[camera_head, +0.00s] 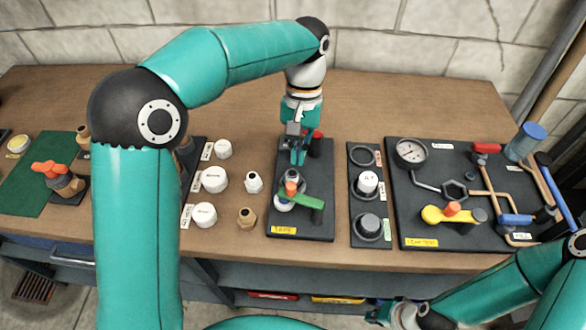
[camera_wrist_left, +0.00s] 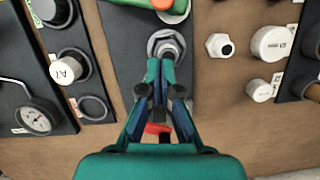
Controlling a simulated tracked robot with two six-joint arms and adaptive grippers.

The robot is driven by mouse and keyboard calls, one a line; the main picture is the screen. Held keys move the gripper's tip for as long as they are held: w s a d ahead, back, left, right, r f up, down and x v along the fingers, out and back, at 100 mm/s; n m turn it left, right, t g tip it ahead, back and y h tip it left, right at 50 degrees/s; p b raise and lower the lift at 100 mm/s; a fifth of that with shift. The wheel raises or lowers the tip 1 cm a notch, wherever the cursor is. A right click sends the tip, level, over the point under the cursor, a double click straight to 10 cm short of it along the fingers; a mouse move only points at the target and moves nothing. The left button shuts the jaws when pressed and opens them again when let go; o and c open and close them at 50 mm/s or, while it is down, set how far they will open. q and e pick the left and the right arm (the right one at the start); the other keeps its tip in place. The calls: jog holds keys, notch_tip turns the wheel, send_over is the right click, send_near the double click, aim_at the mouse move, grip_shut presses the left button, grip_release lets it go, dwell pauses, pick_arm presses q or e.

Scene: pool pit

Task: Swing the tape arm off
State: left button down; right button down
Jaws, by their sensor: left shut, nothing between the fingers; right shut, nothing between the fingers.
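The green tape arm (camera_head: 306,199) with an orange knob (camera_head: 291,188) lies across the lower part of a dark board (camera_head: 318,227), over a white round piece (camera_head: 284,205). My left gripper (camera_head: 298,160) points down over the board, behind the arm, shut and empty. In the left wrist view its fingertips (camera_wrist_left: 163,66) are close to a grey hex fitting (camera_wrist_left: 162,36); I cannot tell if they touch. The green arm (camera_wrist_left: 133,3) and orange knob (camera_wrist_left: 164,4) are cut by the top edge there. My right gripper (camera_head: 378,316) is low at the front, shut and empty.
A red-topped black post (camera_head: 316,143) stands just right of the left gripper. White caps (camera_head: 214,179) and a small white nut (camera_head: 253,182) stand left of the board. A ring board (camera_head: 358,240) and a gauge-and-pipe board (camera_head: 470,237) lie to the right.

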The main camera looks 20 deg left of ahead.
aim_at(298, 200)
pick_arm(q)
jog(key=shift+s+d+f, duration=0.1)
jog(key=shift+s+d, duration=0.05)
jog(key=shift+s, duration=0.9)
jog(key=shift+s+d+f, duration=0.1)
jog(key=shift+s+d, duration=0.05)
jog(key=shift+s, duration=0.85)
pick_arm(e)
jog(key=shift+r, duration=0.15)
